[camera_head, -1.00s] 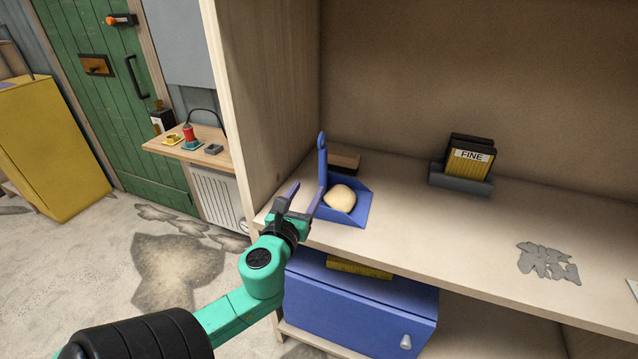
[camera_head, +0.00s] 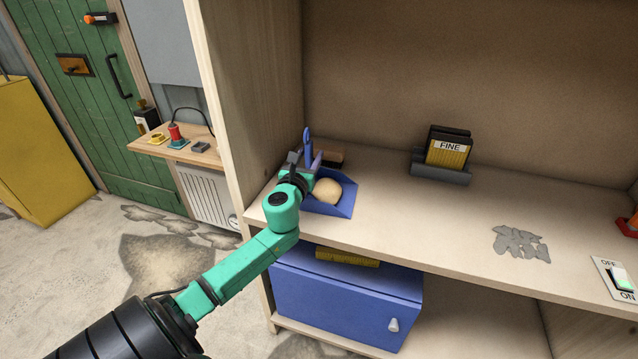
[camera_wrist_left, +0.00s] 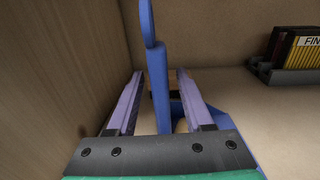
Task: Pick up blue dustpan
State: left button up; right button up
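The blue dustpan (camera_head: 340,207) sits on the wooden shelf near its left wall, with its handle standing upright and a round beige lump (camera_head: 326,191) in its pan. My left gripper (camera_head: 304,160) is at the handle. In the left wrist view, the upright blue handle (camera_wrist_left: 158,80) stands between the two open purple fingers of my left gripper (camera_wrist_left: 156,88), with a gap visible on each side. The pan is mostly hidden behind the gripper there. My right gripper is not in view.
The shelf's left wall (camera_head: 245,90) is close beside my left gripper. A brown block (camera_head: 330,158) lies behind the dustpan. A holder with a box marked FINE (camera_head: 440,172) stands farther right. A blue cabinet (camera_head: 345,300) is below the shelf. The shelf's middle is largely clear.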

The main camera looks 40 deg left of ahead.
pick_arm(q)
grip_shut()
dwell(1.2)
